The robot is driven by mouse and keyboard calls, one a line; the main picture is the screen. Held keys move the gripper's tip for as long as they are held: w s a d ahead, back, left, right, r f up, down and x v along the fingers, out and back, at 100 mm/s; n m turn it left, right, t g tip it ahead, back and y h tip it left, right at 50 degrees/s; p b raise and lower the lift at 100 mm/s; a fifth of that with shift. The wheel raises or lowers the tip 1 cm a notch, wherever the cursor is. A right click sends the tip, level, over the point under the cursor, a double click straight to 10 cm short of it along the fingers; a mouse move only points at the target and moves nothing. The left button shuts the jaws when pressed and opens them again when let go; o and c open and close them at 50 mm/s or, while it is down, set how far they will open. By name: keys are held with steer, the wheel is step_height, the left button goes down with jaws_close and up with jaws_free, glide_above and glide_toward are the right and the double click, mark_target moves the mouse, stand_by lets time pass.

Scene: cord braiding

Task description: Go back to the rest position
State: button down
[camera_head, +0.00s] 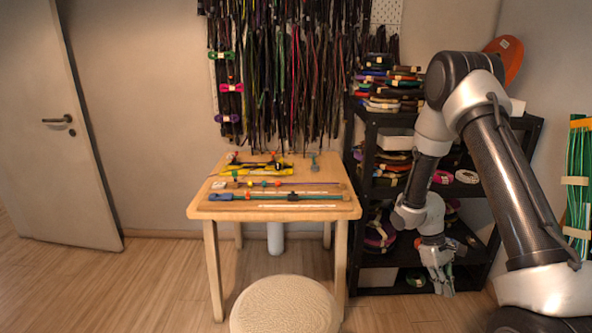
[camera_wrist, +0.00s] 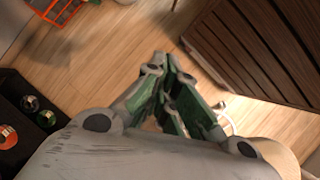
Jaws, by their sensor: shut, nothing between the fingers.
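My gripper (camera_head: 442,284) hangs from my bent arm at the right of the head view, pointing down in front of the black shelf. It is to the right of the wooden table, well apart from it. In the wrist view my gripper (camera_wrist: 160,62) has its green-sided fingers together at the tips over the wooden floor. It is shut with nothing held.
The wooden table (camera_head: 285,213) carries cords, yellow tools and small parts. A round stool (camera_head: 285,305) stands in front of it. The black shelf (camera_head: 480,268) holds cord bundles behind my arm. Cords hang on the wall (camera_head: 285,70). Floor at the left is clear.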

steer(key=s+a+r+m+t+y, duration=0.1)
steer(key=s+r, duration=0.5)
steer(key=r, duration=0.6)
steer(key=s+a+r+m+t+y, duration=0.1)
steer(key=s+r+t, duration=0.4)
steer(key=r, duration=0.8)
steer(key=s+a+r+m+t+y, duration=0.1)
steer(key=s+a+r+m+t, duration=0.1)
steer(key=s+r, duration=0.6)
step_height(320, 180, up, 5)
steer(key=shift+s+a+r+m+t, duration=0.1)
steer(key=shift+s+a+m+t, duration=0.3)
steer(key=shift+a+m, duration=0.5)
steer(key=shift+a, duration=0.1)
